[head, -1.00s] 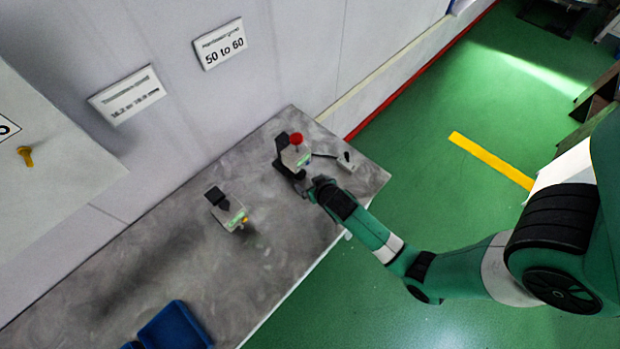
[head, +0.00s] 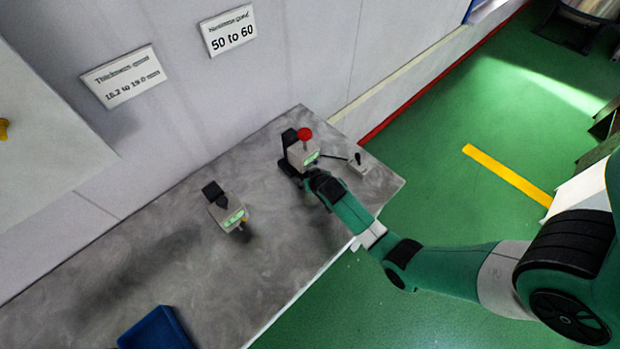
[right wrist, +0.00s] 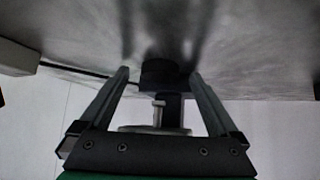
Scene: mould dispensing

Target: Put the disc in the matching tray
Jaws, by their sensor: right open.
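My right gripper (head: 312,178) reaches in at the front of the gauge with the red knob (head: 302,152). In the right wrist view the gripper (right wrist: 159,74) is open, its two fingers on either side of a dark round part (right wrist: 160,72), with a gap at each side. A flat grey round piece (right wrist: 150,130) shows between the finger bases; I cannot tell whether it is the disc or part of the gauge. No disc stands out in the head view. A blue tray (head: 155,332) is partly visible at the bottom edge. My left gripper is not in view.
A second small gauge (head: 226,208) with a green display stands mid-table. A small grey device (head: 358,163) on a cable lies right of the red-knob gauge. Wall signs (head: 228,31) (head: 122,76) hang behind. The grey table (head: 130,275) is clear between gauges and tray.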

